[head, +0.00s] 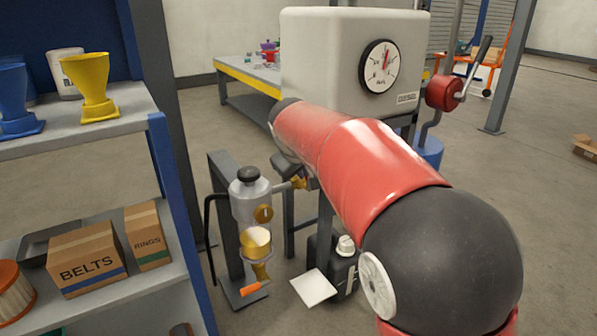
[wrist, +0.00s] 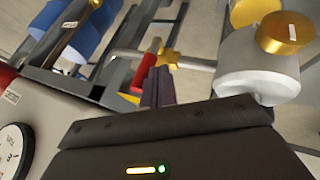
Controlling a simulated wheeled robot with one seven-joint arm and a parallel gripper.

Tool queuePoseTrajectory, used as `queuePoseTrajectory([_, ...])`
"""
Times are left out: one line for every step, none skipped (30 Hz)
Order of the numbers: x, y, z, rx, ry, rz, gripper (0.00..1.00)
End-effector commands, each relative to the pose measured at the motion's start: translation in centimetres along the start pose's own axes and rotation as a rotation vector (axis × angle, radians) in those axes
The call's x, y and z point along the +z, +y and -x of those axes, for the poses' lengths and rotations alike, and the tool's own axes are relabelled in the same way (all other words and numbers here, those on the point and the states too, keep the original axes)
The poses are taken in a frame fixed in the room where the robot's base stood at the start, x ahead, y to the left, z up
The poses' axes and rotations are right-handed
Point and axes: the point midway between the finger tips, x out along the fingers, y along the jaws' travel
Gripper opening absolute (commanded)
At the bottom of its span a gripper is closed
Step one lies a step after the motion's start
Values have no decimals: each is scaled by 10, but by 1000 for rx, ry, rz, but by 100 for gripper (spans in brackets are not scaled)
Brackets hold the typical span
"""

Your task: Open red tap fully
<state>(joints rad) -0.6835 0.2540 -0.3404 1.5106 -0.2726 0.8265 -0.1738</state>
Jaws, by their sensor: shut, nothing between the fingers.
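The red tap's handle (wrist: 149,62) shows in the wrist view as a short red bar beside a brass star-shaped fitting (wrist: 167,58) on a grey pipe. In the head view the brass fitting (head: 299,183) sits at the end of the pipe from the grey filter body (head: 250,200); the red handle cannot be made out there. My gripper (wrist: 157,74) is shut and empty, its dark fingertips right by the lower end of the red handle. I cannot tell whether they touch it. In the head view my red arm hides most of the gripper.
A white tank (head: 330,60) with a dial gauge (head: 379,66) stands behind my arm. A shelf (head: 80,130) with funnels and boxes is at the left. Open floor lies to the right.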

Motion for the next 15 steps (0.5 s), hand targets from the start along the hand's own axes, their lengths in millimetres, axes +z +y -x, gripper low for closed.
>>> queuePoseTrajectory([0,0,0,0,0,0,0])
queuePoseTrajectory([0,0,0,0,0,0,0])
queuePoseTrajectory([0,0,0,0,0,0,0])
queuePoseTrajectory([0,0,0,0,0,0,0])
queuePoseTrajectory([0,0,0,-1,0,-1,0])
queuePoseTrajectory([0,1,1,-4,0,-2,0])
queuePoseTrajectory([0,1,1,-6,-1,-4,0])
queuePoseTrajectory([0,2,1,-10,-1,-6,0])
queuePoseTrajectory([-1,3,2,-16,-1,-10,0])
queuePoseTrajectory([-1,4,2,-23,-2,-14,0])
queuePoseTrajectory([-1,5,2,-31,-2,-18,0])
queuePoseTrajectory([-1,6,2,-39,-2,-21,0])
queuePoseTrajectory([-1,6,2,-44,-2,-24,0])
queuePoseTrajectory([-1,5,1,-47,-2,-26,0])
queuePoseTrajectory([0,6,1,-51,-2,-29,0])
